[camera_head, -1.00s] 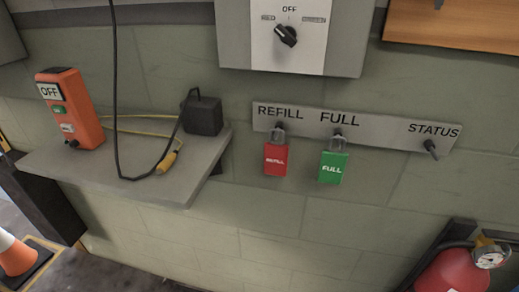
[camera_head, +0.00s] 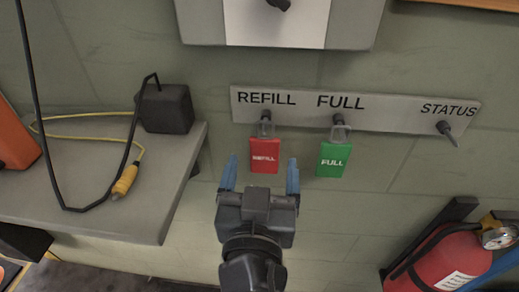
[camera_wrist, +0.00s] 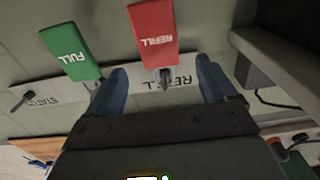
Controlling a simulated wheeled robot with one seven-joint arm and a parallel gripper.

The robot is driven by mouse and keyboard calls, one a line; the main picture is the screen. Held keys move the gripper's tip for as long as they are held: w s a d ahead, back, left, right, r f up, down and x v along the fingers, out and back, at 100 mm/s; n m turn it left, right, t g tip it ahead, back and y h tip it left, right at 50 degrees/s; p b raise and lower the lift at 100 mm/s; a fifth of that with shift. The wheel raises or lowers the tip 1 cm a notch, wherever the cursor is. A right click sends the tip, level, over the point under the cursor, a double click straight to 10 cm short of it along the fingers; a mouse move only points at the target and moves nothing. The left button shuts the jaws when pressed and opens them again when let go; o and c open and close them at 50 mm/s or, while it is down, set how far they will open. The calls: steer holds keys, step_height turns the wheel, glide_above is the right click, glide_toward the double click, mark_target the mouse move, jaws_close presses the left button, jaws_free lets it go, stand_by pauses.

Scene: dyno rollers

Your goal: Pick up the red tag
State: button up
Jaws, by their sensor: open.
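The red tag (camera_head: 264,156), marked REFILL, hangs from a peg under the word REFILL on the grey wall strip (camera_head: 390,117). My gripper (camera_head: 260,174) is open and empty. In the head view its blue fingers show to the left and right of the tag's lower part, and I cannot tell the depth between them. In the wrist view, which is upside down, the red tag (camera_wrist: 153,32) shows beyond the fingertips and between the two blue fingers (camera_wrist: 160,80). No contact is visible.
A green FULL tag (camera_head: 333,158) hangs close on the right. The STATUS peg (camera_head: 446,132) is bare. A grey shelf (camera_head: 100,210) with a black box (camera_head: 165,108) and cables is on the left. A fire extinguisher (camera_head: 450,262) is at lower right.

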mark_target(265, 144)
steer(key=w, duration=0.2)
steer(key=w+p, duration=0.1)
steer(key=w, duration=0.3)
steer(key=shift+w+d+f, duration=0.1)
steer(key=shift+w+f, duration=0.1)
steer(key=shift+f, duration=0.05)
steer(key=shift+c, duration=0.5)
steer(key=c, duration=0.9)
steer(key=shift+r, duration=0.1)
steer(key=shift+c, duration=0.2)
steer(key=shift+r, duration=0.6)
steer(key=s+b, duration=0.3)
steer(key=s, duration=1.5)
steer(key=shift+a, duration=0.3)
